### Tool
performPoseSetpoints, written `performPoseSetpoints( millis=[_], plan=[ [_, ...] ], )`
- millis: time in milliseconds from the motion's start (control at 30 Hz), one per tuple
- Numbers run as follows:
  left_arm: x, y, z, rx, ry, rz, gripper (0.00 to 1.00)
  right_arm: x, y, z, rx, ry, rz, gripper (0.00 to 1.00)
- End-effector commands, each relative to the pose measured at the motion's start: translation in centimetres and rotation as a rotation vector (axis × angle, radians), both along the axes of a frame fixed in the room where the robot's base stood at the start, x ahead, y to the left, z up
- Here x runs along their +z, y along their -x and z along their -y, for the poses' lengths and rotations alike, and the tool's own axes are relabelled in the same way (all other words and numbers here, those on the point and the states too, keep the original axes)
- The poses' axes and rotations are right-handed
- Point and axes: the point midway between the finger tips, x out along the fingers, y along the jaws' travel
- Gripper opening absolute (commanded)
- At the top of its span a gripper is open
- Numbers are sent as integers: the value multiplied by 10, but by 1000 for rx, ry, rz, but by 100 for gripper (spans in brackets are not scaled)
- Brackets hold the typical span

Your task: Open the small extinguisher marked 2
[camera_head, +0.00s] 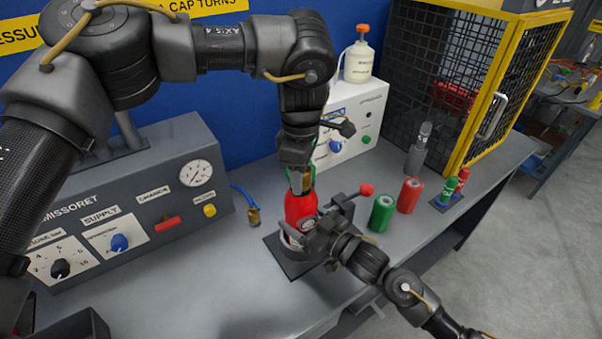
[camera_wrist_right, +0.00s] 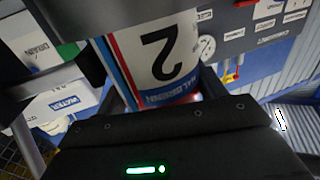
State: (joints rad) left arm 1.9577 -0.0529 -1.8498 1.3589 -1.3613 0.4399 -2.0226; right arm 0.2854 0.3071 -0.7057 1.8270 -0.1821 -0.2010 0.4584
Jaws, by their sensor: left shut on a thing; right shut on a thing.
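The small red extinguisher (camera_head: 300,207) stands upright in a dark holder (camera_head: 291,264) on the bench. Its white label with a large 2 shows upside down in the right wrist view (camera_wrist_right: 157,52). My left gripper (camera_head: 299,172) points down from above and is shut on the extinguisher's top fitting, where brass and green show between the fingers. My right gripper (camera_head: 312,240) comes from the lower right and is shut on the extinguisher's body, low down. The gripper hides part of the label and holder. The fingers' exact contact is hard to see.
A lever with a red knob (camera_head: 366,189) rises just right of the extinguisher. Green (camera_head: 382,213) and red (camera_head: 409,195) cylinders stand beyond it. A grey gauge panel (camera_head: 130,205) is at left, a white box (camera_head: 352,125) and yellow-framed cage (camera_head: 470,85) behind. The front bench is clear.

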Motion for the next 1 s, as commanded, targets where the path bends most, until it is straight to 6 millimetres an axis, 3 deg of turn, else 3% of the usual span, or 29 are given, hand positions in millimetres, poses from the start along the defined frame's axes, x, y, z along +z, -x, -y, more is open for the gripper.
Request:
performPoseSetpoints(
  millis=[200, 1000],
  plan=[
    [0, 1, 1, 591, 2, -5, 14, -3, 0, 0, 0, 5, -5, 6],
    [1, 1, 2, 2676, 1, -3, 14, -3, 0, 0, -1, 5, -6, 6]
  ],
)
